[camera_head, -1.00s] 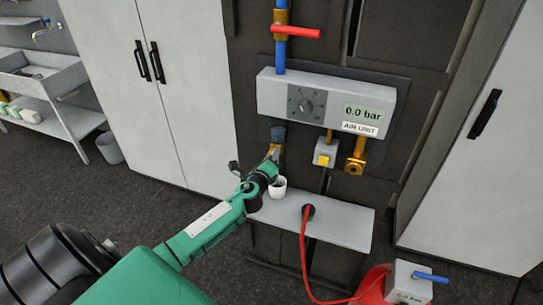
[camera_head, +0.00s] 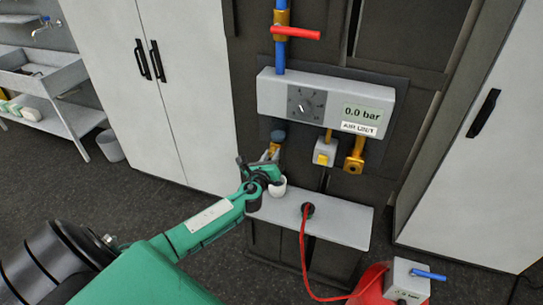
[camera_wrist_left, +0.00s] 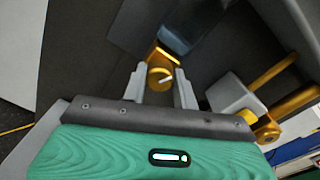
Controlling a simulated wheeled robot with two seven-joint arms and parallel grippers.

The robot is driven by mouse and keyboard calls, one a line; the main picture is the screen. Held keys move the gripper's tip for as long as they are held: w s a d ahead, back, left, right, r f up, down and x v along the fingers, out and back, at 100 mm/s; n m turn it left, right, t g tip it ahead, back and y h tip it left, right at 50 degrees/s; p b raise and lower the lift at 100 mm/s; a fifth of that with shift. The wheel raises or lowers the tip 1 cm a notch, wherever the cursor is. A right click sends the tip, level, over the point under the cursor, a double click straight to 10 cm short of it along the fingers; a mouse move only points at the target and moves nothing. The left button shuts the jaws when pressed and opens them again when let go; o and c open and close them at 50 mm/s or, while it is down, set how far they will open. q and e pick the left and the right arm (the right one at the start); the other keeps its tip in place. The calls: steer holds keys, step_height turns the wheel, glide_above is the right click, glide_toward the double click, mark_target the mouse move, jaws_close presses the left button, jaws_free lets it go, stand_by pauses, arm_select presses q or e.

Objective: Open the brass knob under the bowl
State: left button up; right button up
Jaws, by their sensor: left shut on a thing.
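The brass knob (camera_wrist_left: 160,76) shows in the left wrist view between the two grey fingers of my left gripper (camera_wrist_left: 159,88). My left gripper is shut on it. In the head view this gripper (camera_head: 270,157) is just under the dark blue-grey bowl (camera_head: 278,135), and the knob is mostly hidden by the fingers. The bowl hangs below the left end of the grey air unit (camera_head: 330,100). In the left wrist view the bowl (camera_wrist_left: 182,35) lies beyond the knob. My right gripper is not in view.
A white cup (camera_head: 277,188) stands on the grey shelf (camera_head: 335,227) below the gripper. A yellow-button box (camera_head: 324,152) and a brass fitting (camera_head: 355,157) hang to the right. A red hose (camera_head: 303,250) runs from the shelf. The unit's display reads 0.0 bar.

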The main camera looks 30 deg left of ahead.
arm_select(q)
steer(key=shift+f, duration=0.15)
steer(key=o, duration=1)
steer(key=shift+c, duration=0.2)
steer(key=b+v, duration=0.4)
steer(key=v, duration=1)
